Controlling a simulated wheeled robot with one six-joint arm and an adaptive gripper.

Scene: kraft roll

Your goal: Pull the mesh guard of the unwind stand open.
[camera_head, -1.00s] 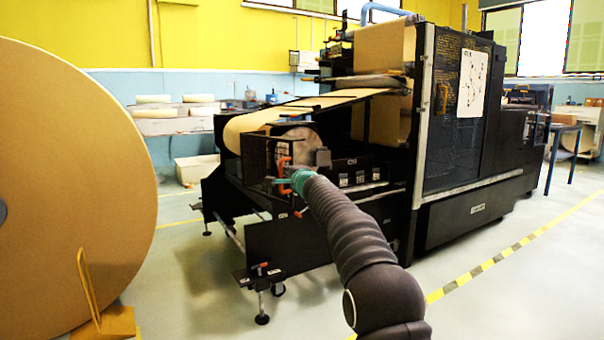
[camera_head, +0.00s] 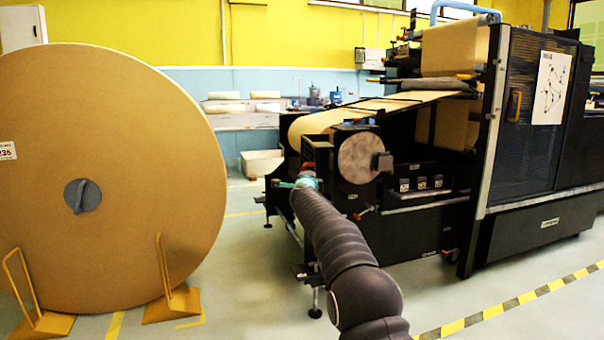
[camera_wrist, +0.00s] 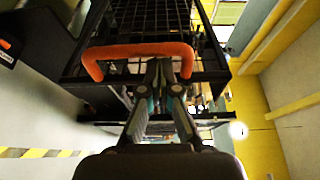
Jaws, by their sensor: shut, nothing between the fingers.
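The mesh guard shows in the wrist view as a black wire grid (camera_wrist: 140,22) in a dark frame. Its orange handle (camera_wrist: 135,51) is a curved bar across the frame. My gripper (camera_wrist: 163,68) is shut and empty, with its fingertips at the handle, between its two ends. I cannot tell whether they touch it. In the head view my gripper (camera_head: 307,176) is at the left end of the unwind stand (camera_head: 400,215), where the guard is narrow, nearly edge-on and partly hidden by my arm. The roll's round end face (camera_head: 360,158) is uncovered.
A large kraft roll (camera_head: 110,130) stands at the left, held by yellow chocks (camera_head: 172,305). The black machine (camera_head: 525,130) fills the right. Striped floor tape (camera_head: 510,305) runs at the lower right. Open floor lies between the large roll and the stand.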

